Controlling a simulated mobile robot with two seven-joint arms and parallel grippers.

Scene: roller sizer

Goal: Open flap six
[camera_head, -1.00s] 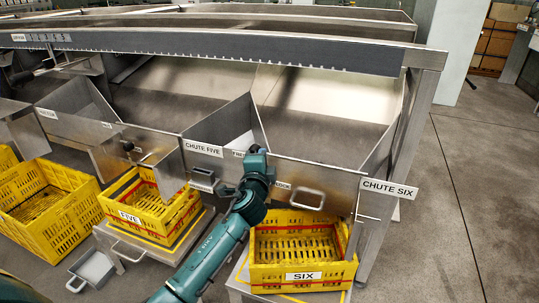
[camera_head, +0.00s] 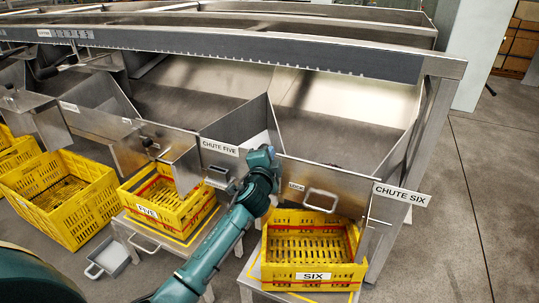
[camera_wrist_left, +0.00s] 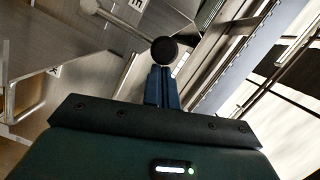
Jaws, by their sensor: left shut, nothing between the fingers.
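Flap six is the metal front panel (camera_head: 345,193) of chute six, marked by the CHUTE SIX sign (camera_head: 401,194). It hangs upright across the chute front and looks closed. It carries a bar handle (camera_head: 320,200) and a small label (camera_head: 296,186). My left arm's wrist covers the panel's left end in the head view, and its fingertips are hidden there. In the left wrist view my left gripper (camera_wrist_left: 162,80) is shut and empty. A round black knob (camera_wrist_left: 164,49) on a metal rod shows right at its fingertips; I cannot tell whether they touch. My right gripper is out of view.
A yellow crate marked SIX (camera_head: 314,277) stands below chute six. Crate FIVE (camera_head: 160,215) stands on a stand to the left, with another yellow crate (camera_head: 70,215) beyond. Chute five's panel and knob (camera_head: 148,143) are left of my wrist. The floor at right is clear.

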